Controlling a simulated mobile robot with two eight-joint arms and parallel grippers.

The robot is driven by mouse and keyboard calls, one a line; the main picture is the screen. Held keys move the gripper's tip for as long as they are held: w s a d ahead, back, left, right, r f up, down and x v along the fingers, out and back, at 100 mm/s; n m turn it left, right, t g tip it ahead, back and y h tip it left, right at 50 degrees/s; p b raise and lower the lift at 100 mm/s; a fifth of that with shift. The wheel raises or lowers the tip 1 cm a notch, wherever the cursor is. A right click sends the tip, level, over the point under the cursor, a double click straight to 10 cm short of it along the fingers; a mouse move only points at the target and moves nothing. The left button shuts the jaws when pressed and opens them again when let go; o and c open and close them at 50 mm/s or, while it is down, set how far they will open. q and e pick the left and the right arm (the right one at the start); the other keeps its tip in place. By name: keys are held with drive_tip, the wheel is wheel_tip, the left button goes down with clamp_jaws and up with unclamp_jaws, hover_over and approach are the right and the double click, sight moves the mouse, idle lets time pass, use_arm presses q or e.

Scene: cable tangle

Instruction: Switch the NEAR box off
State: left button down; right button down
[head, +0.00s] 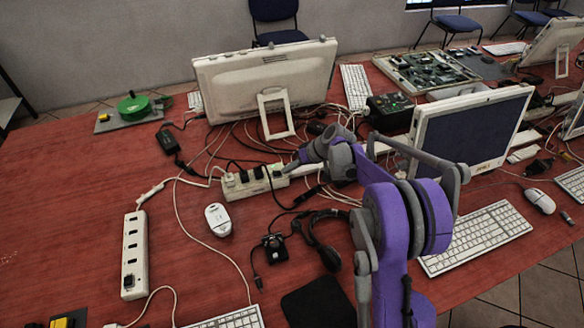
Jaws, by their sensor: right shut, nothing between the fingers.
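Two white power strips lie on the red table. One power strip (134,240) lies lengthwise at the left, with dark sockets and a black piece at its lower end. The other power strip (230,187) lies crosswise near the middle with several black plugs in it. I cannot tell from the picture which is the NEAR box, or how any switch is set. My purple right arm comes in from the lower right. My right gripper (291,166) is shut and empty at the right end of the middle strip; whether it touches is unclear. My left gripper is not in view.
Loose cables (205,150) tangle around the middle strip. A monitor (240,85) stands behind it and another monitor (470,130) stands at the right. A white mouse (218,220) and a black headset (320,245) lie in front. The table's left side is mostly bare.

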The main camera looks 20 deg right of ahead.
drive_tip(key=shift+a+r+h, duration=0.35)
drive_tip(key=shift+a+h, duration=0.25)
drive_tip(key=shift+p, duration=0.3)
drive_tip(key=shift+r+p, duration=0.4)
drive_tip(key=shift+r, duration=0.35)
drive_tip(key=shift+d, duration=0.1)
